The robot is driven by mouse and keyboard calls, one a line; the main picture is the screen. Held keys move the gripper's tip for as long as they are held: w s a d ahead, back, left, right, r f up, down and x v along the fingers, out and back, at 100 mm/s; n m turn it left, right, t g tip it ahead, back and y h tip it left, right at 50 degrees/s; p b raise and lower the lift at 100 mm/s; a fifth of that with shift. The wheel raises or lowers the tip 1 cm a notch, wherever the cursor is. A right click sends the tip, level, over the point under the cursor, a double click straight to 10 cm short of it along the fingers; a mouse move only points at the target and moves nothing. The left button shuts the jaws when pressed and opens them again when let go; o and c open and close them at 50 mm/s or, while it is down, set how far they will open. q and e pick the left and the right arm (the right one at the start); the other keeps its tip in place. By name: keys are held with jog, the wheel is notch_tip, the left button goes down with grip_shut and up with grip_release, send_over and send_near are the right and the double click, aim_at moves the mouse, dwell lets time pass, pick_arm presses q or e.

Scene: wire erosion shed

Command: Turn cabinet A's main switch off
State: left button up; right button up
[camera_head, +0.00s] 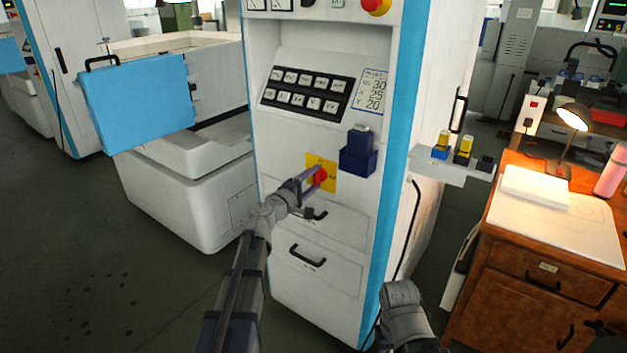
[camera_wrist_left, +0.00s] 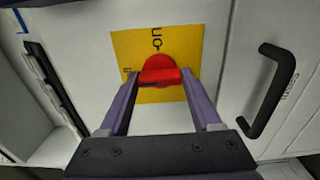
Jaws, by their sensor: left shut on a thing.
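The cabinet (camera_head: 270,140) is white with a blue edge stripe and fills the middle of the head view. Its red rotary switch (camera_head: 321,177) sits on a yellow plate (camera_head: 328,165) low on the front. In the left wrist view the red switch (camera_wrist_left: 160,68) and the yellow plate (camera_wrist_left: 190,45) with partly visible dark lettering are close ahead. My left gripper (camera_wrist_left: 159,78) has one finger on each side of the red knob and is shut on it; it also shows in the head view (camera_head: 309,180). My right gripper is out of the head view; only part of that arm shows.
Black drawer handles (camera_head: 308,257) lie below the switch; one handle (camera_wrist_left: 268,90) is close right in the wrist view. A blue holder (camera_head: 357,160) juts out right of the switch. A key panel (camera_head: 305,92) is above. A wooden desk (camera_head: 500,240) stands right.

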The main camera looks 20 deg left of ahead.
pick_arm(q)
jog(key=o, duration=1.4)
jog(key=v, duration=0.7)
jog(key=shift+s+a, duration=0.15)
jog(key=shift+s, duration=0.2)
